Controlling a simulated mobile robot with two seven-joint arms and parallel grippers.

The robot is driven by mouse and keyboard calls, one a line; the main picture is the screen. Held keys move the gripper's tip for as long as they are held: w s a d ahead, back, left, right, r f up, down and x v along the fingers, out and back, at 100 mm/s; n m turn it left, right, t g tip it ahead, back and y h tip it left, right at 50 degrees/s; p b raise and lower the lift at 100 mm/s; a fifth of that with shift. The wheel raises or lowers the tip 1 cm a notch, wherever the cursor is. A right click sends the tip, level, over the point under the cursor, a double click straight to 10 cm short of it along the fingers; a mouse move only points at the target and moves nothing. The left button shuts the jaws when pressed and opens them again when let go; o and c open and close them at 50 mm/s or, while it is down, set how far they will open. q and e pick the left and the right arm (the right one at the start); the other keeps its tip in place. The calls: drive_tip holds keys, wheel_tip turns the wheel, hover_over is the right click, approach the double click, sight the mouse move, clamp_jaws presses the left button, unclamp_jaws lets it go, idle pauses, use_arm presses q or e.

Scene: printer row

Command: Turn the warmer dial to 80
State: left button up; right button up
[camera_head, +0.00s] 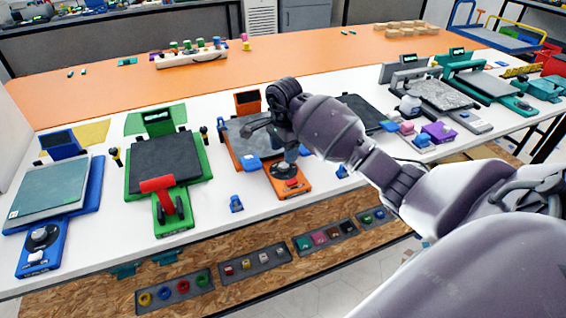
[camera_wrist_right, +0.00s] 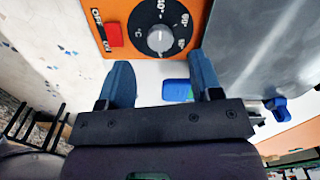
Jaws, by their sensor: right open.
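My left gripper is not in view.
A red OFF/ON switch (camera_wrist_right: 113,35) sits beside the dial. A green press (camera_head: 165,165) with a red handle and a blue device (camera_head: 55,200) stand to the left. A small blue piece (camera_head: 236,204) lies on the bench; trays of coloured parts are on the lower shelf.

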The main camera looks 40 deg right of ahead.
sight(284, 165)
wheel_tip(284, 165, down, 4)
drive_tip(key=shift+r, duration=0.1)
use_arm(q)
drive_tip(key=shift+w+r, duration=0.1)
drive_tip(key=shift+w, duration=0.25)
use_arm(e)
drive_tip(key=shift+f, duration=0.5)
drive_tip(key=shift+c, duration=0.2)
drive_tip(key=c, duration=0.7)
drive_tip(key=shift+c, duration=0.9)
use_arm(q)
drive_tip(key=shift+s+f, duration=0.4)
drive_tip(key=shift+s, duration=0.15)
